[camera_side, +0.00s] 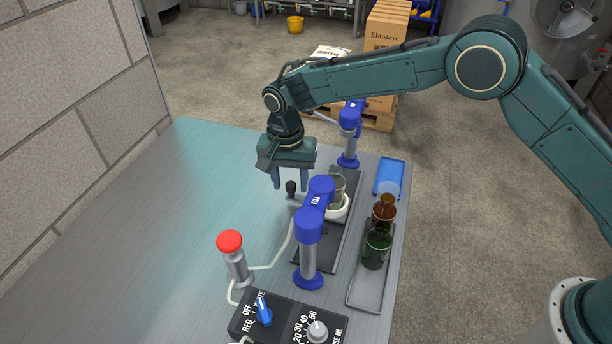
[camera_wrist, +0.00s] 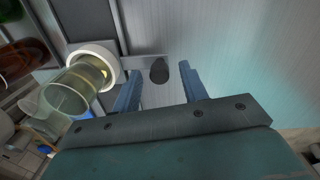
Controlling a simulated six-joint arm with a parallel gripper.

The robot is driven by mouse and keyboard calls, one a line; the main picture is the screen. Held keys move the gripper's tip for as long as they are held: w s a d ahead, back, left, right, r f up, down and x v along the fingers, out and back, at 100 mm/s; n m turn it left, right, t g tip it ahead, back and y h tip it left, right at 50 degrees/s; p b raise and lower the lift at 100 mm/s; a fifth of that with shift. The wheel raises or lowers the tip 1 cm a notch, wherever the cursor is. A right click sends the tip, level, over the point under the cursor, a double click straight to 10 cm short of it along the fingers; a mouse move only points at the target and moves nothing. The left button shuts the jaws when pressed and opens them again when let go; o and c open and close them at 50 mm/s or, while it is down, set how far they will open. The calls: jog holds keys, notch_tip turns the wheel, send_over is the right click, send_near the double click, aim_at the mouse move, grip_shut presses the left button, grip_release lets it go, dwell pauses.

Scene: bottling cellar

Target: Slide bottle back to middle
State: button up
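The bottle (camera_side: 337,187), pale green and see-through, stands in a white ring (camera_side: 341,212) on the dark track (camera_side: 322,245), between the two blue posts. In the wrist view the bottle (camera_wrist: 72,93) and its white ring (camera_wrist: 112,62) are left of my fingers. A black knob (camera_side: 291,188) joins the ring's carriage on its left side; the wrist view shows the knob (camera_wrist: 160,71) between my fingertips. My gripper (camera_side: 290,182) is open above and around the knob, with gaps on both sides in the wrist view (camera_wrist: 159,78). The nearer post partly hides the carriage.
Blue posts (camera_side: 308,250) (camera_side: 349,140) stand at the near and far track ends. A red-topped button (camera_side: 230,242) and a control box (camera_side: 286,320) are in front. The table's left is clear.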

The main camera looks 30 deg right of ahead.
notch_tip(320, 180, up, 14)
jog(key=shift+a, duration=0.15)
dwell(0.7)
jog(key=shift+w+f, duration=0.1)
jog(key=s+d+r+n+t, duration=0.1)
jog(key=s+d+r+n, duration=0.1)
jog(key=s+d+r, duration=0.6)
jog(key=s+d+r+n+t, duration=0.1)
jog(key=s+d+r+t, duration=0.1)
jog(key=s+d+r, duration=0.55)
jog(key=s+d+f+n+t, duration=0.1)
jog(key=s+d+f+n, duration=0.1)
jog(key=s+d, duration=0.4)
jog(key=s+d+f+n+t, duration=0.1)
jog(key=s+d+f+n, duration=0.1)
jog(key=s+d, duration=0.5)
jog(key=s, duration=0.6)
jog(key=shift+s+f+t, duration=0.15)
jog(key=shift+f+t, duration=0.1)
jog(key=shift+t, duration=0.15)
